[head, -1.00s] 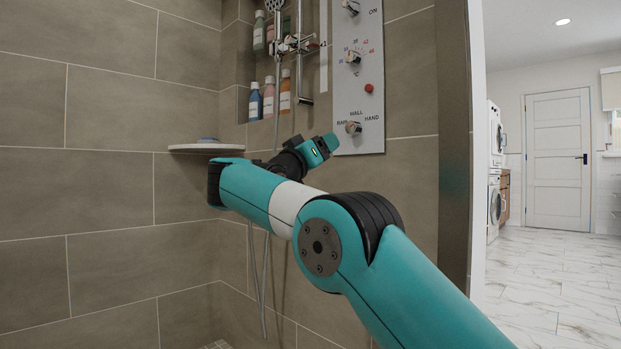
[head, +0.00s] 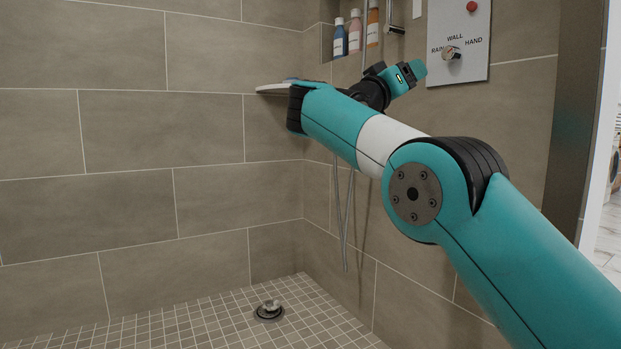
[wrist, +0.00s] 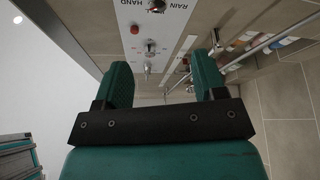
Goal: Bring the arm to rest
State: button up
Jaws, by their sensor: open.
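My arm reaches from the lower right of the head view toward the shower's corner. My gripper (head: 408,76) is at its far end, partly hidden behind the wrist. In the wrist view my gripper (wrist: 163,72) shows two teal fingers wide apart with nothing between them. Beyond the fingers is the control panel (wrist: 146,28), upside down in this view. In the head view the panel (head: 478,62) is just right of the gripper, with a knob (head: 452,53) and a red button (head: 471,7). I cannot tell the gap to the wall.
A corner shelf (head: 272,88) is partly behind my arm. Bottles (head: 355,32) stand in a wall niche. A hose (head: 345,215) hangs below the arm. A drain (head: 269,311) with a small metal piece lies in the tiled floor. The left side of the shower is clear.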

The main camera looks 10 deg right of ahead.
jog(key=w+a+r+n+t+y+p, duration=0.3)
jog(key=w+n+t+y+p, duration=0.25)
jog(key=n+y+p, duration=0.35)
jog(key=s+a+f+n+g+y+p, duration=0.35)
jog(key=s+a+f+y, duration=0.3)
jog(key=y, duration=0.35)
jog(key=s+a+f+n+g+y+p, duration=0.1)
jog(key=s+a+f+g+y+p, duration=0.2)
jog(key=s, duration=1)
jog(key=s+a+f+n+g+y+p, duration=0.1)
jog(key=s+f+g+p, duration=0.35)
jog(key=s, duration=0.85)
jog(key=s+a+f+n+g+y+p, duration=0.25)
jog(key=s+g, duration=0.25)
jog(key=s, duration=0.8)
notch_tip(320, 180, up, 38)
jog(key=m+p, duration=0.1)
jog(key=p, duration=3.6)
jog(key=shift+w+d+f+h, duration=0.2)
jog(key=shift+w+d+h, duration=0.25)
jog(key=shift+c, duration=0.4)
